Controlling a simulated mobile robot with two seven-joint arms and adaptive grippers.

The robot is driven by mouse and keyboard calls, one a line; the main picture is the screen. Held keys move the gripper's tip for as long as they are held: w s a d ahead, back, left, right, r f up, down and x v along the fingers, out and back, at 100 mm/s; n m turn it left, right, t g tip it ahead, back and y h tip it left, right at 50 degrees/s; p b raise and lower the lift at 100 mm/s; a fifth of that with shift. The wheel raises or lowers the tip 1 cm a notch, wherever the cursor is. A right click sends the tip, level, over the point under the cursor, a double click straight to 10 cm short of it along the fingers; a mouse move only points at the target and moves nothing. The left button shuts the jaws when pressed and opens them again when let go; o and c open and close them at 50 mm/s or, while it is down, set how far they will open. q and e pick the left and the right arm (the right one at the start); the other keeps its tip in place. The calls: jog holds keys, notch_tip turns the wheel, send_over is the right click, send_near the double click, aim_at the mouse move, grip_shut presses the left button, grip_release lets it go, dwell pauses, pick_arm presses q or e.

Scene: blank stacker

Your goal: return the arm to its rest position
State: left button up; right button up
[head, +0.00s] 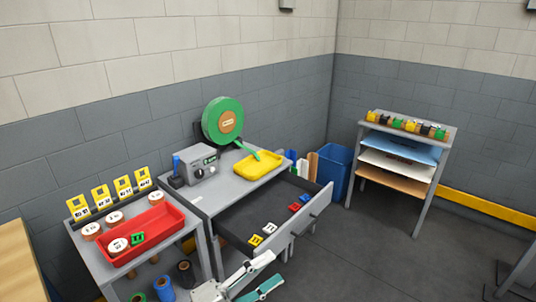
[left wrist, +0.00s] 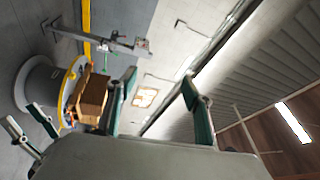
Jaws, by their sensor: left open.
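My left gripper (head: 272,269) is at the bottom edge of the head view, below the open drawer (head: 268,218) of the grey bench. Its two fingers are apart with nothing between them. The right gripper is not in the head view.
A green disc machine (head: 222,121) and yellow tray (head: 258,166) stand on the bench.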

pick_arm(q)
jog(key=s+a+f+n+t+y, duration=0.3)
jog(key=a+f+n+t+y, duration=0.2)
jog(key=a+f+n+y, duration=1)
jog(key=s+a+f+n+g, duration=0.4)
jog(key=s+a+f+n, duration=0.2)
jog(key=s+f, duration=0.5)
jog(key=s+n, duration=0.1)
jog(key=n, duration=0.1)
jog(key=shift+f+n+g, duration=0.2)
jog(key=shift+n+g, duration=0.2)
jog(key=shift+w, duration=0.1)
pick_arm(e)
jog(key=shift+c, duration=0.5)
